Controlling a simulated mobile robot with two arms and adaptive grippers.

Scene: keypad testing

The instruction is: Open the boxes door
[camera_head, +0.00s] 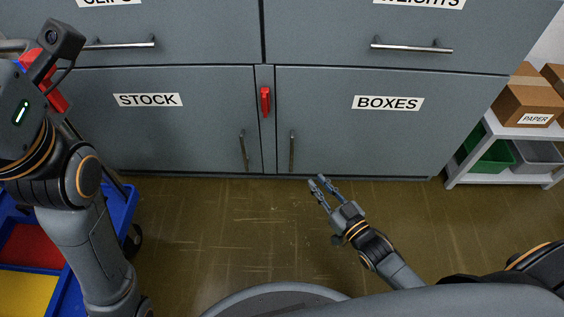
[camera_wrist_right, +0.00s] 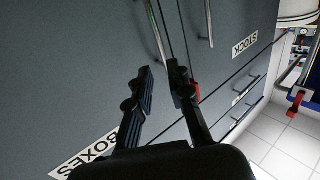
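The grey door labelled BOXES (camera_head: 340,135) is shut, at the lower right of the cabinet. Its upright metal handle (camera_head: 292,151) is near the door's left edge. My right gripper (camera_head: 319,182) is in front of the door's lower part, to the right of the handle and apart from it. Its two fingers are parted with nothing between them. In the right wrist view the fingertips (camera_wrist_right: 162,72) point towards the handle (camera_wrist_right: 155,30), which lies beyond them. My left arm comes in at the left; its gripper's fingers are not visible.
The STOCK door (camera_head: 180,130) is shut on the left, with its own handle (camera_head: 244,150). A red latch (camera_head: 265,101) sits on the strip between the doors. A blue cart (camera_head: 122,215) stands at left, a white shelf (camera_head: 480,176) at right. Floor before the doors is clear.

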